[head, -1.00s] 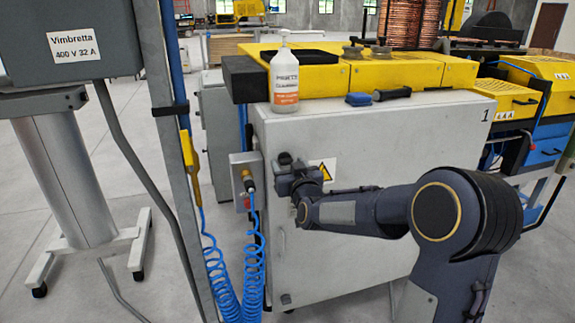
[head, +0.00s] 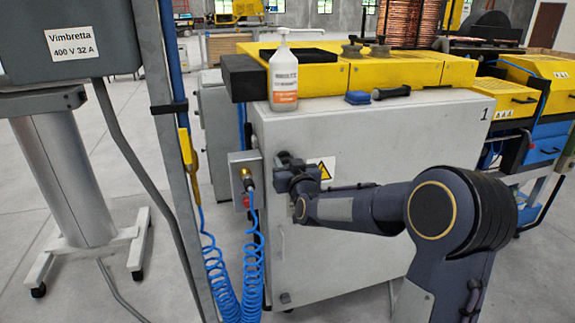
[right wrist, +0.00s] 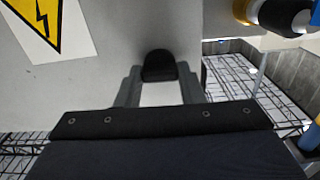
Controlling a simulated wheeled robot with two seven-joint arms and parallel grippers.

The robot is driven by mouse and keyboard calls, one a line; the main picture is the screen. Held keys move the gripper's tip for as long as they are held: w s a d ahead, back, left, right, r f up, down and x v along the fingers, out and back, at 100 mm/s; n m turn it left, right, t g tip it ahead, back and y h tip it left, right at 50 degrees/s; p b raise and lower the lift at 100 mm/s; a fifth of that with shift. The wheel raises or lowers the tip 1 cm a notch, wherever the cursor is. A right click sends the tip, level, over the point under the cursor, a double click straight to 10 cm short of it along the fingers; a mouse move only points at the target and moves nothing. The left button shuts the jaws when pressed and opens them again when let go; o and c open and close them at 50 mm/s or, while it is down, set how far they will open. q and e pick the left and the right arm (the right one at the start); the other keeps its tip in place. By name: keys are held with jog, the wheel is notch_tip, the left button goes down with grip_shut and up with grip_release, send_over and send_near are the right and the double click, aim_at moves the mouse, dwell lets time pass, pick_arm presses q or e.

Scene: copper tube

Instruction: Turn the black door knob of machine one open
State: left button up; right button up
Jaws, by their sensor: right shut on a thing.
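Machine one is the light grey cabinet (head: 375,160) marked "1", with a yellow top. Its black door knob (right wrist: 158,66) shows in the right wrist view, on the grey door between the two fingers. My right gripper (right wrist: 158,90) is shut on the knob. In the head view the right gripper (head: 285,168) is at the upper left of the cabinet's front, and it mostly hides the knob. The door looks flush with the cabinet. My left gripper is in neither current view.
A warning sign (head: 321,170) is right of the gripper. A grey box with a hose fitting (head: 243,180) and coiled blue hoses (head: 255,265) hang close on the left.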

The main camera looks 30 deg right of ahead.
jog(key=shift+f+m+b, duration=0.2)
jog(key=shift+m+b, duration=0.3)
jog(key=shift+b, duration=0.15)
jog(key=m+b, duration=1)
jog(key=m, duration=0.1)
jog(key=m+b, duration=0.2)
jog(key=m, duration=0.3)
jog(key=shift+d+r+b, duration=0.1)
jog(key=shift+b, duration=0.2)
jog(key=shift+m, duration=0.5)
jog(key=o, duration=1)
jog(key=shift+s, duration=0.1)
jog(key=v, duration=0.7)
jog(key=shift+s, duration=0.35)
